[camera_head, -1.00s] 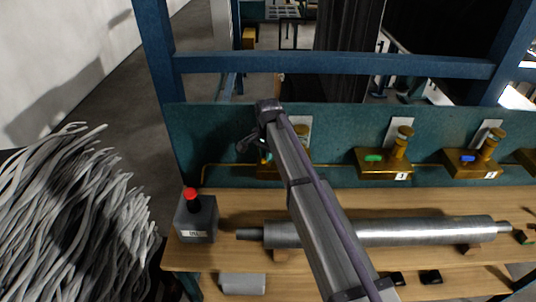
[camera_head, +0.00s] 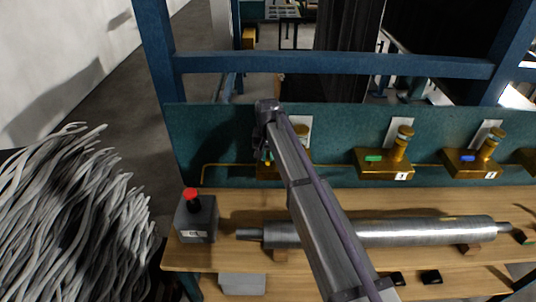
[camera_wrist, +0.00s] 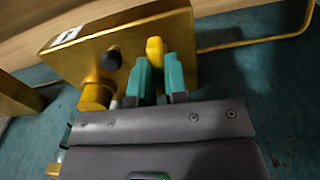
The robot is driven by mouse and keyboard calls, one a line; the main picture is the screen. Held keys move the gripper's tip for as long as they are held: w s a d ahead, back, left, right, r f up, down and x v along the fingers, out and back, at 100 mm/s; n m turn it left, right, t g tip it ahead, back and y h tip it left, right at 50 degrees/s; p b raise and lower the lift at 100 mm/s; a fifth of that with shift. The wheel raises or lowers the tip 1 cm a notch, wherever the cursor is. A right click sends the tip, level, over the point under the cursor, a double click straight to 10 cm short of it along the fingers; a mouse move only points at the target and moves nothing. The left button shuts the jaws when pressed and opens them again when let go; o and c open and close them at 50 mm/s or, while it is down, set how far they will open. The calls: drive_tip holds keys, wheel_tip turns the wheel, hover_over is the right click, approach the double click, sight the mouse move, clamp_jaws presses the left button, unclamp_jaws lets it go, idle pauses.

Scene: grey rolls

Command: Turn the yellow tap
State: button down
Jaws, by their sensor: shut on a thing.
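The yellow tap (camera_wrist: 155,48) sticks out from a brass block (camera_wrist: 190,40) in the wrist view. My gripper (camera_wrist: 157,72) has its two teal fingers on either side of the tap, shut on it. The tap's tip shows just beyond the fingers, and the rest of it is hidden between them. In the head view, my gripper (camera_head: 266,152) is at the leftmost brass block on the teal back panel. My arm hides much of that block and the tap there.
Brass blocks with a green tap (camera_head: 374,158) and a blue tap (camera_head: 467,158) stand to the right. A steel roll (camera_head: 425,232) lies on the wooden bench (camera_head: 235,205), near a grey box with a red button (camera_head: 192,194). A brass pipe (camera_wrist: 250,43) runs beside the held block.

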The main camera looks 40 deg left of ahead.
sight(268, 155)
idle(0.3)
drive_tip(key=c, duration=1.1)
unclamp_jaws()
drive_tip(key=shift+c, duration=0.2)
wheel_tip(268, 155, up, 11)
drive_tip(key=p, duration=1.1)
drive_tip(key=shift+f, duration=0.15)
